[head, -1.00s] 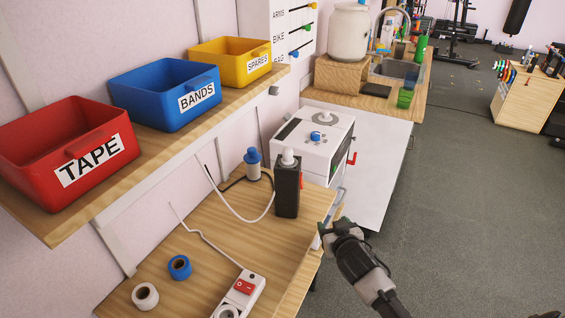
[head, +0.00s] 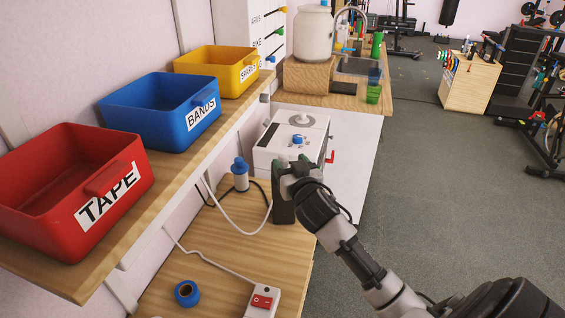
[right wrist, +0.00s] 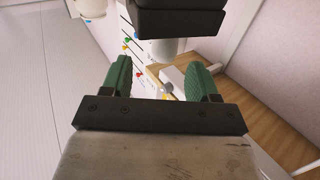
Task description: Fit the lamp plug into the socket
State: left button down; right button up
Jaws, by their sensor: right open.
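A black upright box (head: 282,212), which had a white knob-like top and a red side piece in the earlier head view, stands on the wooden bench and is partly covered by my right gripper (head: 284,170). The gripper is open; in the right wrist view its green fingers (right wrist: 158,75) are apart with nothing between them, and a dark block (right wrist: 180,18) is beyond them. The white power strip (head: 262,289) with a red switch lies at the front of the bench; its socket is cut off by the picture's lower edge. I cannot make out the lamp plug. My left gripper is not in view.
A white cord (head: 232,222) loops nearby. A blue tape roll (head: 187,293) lies on the bench. Red (head: 70,190), blue (head: 160,110) and yellow (head: 218,70) bins line the shelf. A white machine (head: 293,137) stands beyond.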

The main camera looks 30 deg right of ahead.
jog(key=shift+w, duration=0.3)
jog(key=shift+w+r, duration=0.15)
jog(key=shift+w, duration=0.15)
jog(key=shift+p+x, duration=0.8)
jog(key=shift+x, duration=1.5)
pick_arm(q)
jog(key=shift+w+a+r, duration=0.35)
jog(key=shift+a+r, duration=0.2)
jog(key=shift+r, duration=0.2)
pick_arm(e)
jog(key=shift+c, duration=0.2)
jog(key=c, duration=1)
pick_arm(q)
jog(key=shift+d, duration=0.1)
pick_arm(e)
jog(key=shift+c, duration=0.2)
